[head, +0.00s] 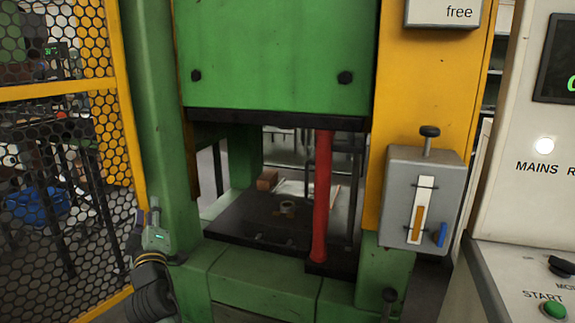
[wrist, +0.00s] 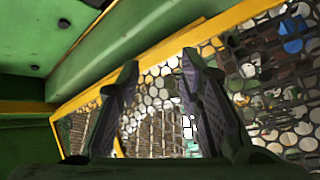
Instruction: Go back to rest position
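My gripper (wrist: 160,64) is open in the wrist view, with its two dark ridged fingers apart and nothing between them. Behind the fingers are the yellow-framed mesh guard (wrist: 265,100) and a green press post. In the head view my arm's end shows at the lower left, in front of the green left post of the press (head: 160,110). It is outside the press opening. I cannot tell whether it touches the post, and its fingers are hard to make out there.
A grey lever box (head: 423,200) and a control panel (head: 525,265) stand right. The mesh guard (head: 65,92) borders the left.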

